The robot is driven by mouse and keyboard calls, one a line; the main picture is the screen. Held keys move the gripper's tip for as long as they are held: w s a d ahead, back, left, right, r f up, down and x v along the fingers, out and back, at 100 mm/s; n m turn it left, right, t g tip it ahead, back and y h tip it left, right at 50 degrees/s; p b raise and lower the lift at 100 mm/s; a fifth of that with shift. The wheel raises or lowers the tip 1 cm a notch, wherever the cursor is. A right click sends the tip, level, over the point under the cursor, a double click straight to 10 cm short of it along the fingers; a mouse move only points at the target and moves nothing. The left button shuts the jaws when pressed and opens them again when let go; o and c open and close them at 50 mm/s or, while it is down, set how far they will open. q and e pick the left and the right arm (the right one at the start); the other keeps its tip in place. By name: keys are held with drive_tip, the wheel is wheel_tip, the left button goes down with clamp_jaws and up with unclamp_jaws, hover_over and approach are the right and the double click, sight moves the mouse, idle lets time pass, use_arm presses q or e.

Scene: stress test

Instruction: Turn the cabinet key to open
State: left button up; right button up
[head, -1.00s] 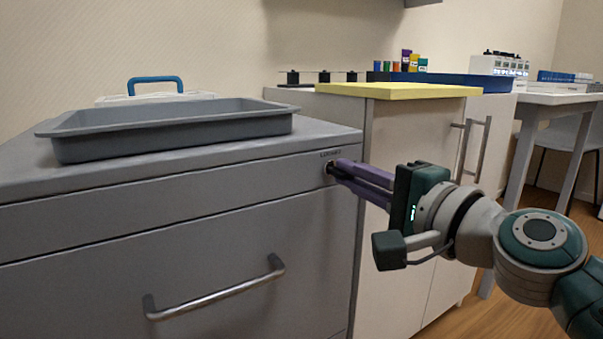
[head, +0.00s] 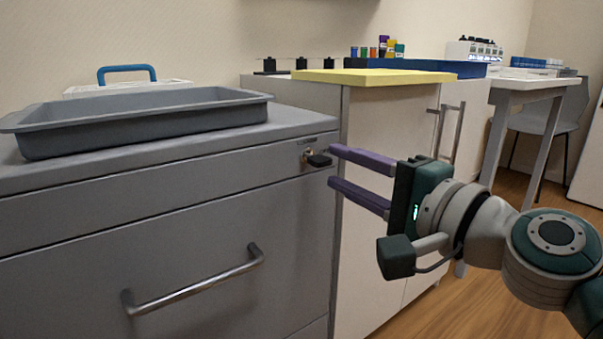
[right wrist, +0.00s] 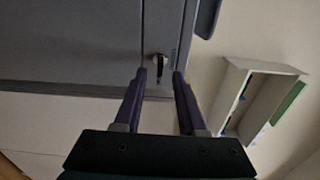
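A black-headed key (head: 319,160) sits in the lock at the upper right of the grey cabinet's (head: 180,230) front. Its head sticks out sideways to the right in the head view. My right gripper (head: 331,166) is open and empty, its two purple fingers apart just right of the key and not touching it. In the right wrist view the key (right wrist: 157,66) shows beyond and between the open fingertips (right wrist: 160,73). The left gripper is not in view.
A grey tray (head: 140,133) lies on the cabinet top. A long drawer handle (head: 195,286) juts out below the lock. A pale cabinet (head: 385,150) with a yellow board (head: 375,76) stands to the right. A white table (head: 530,84) is farther back.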

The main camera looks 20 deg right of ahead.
drive_tip(key=v, duration=0.6)
drive_tip(key=shift+s, duration=0.3)
drive_tip(key=shift+r, duration=0.1)
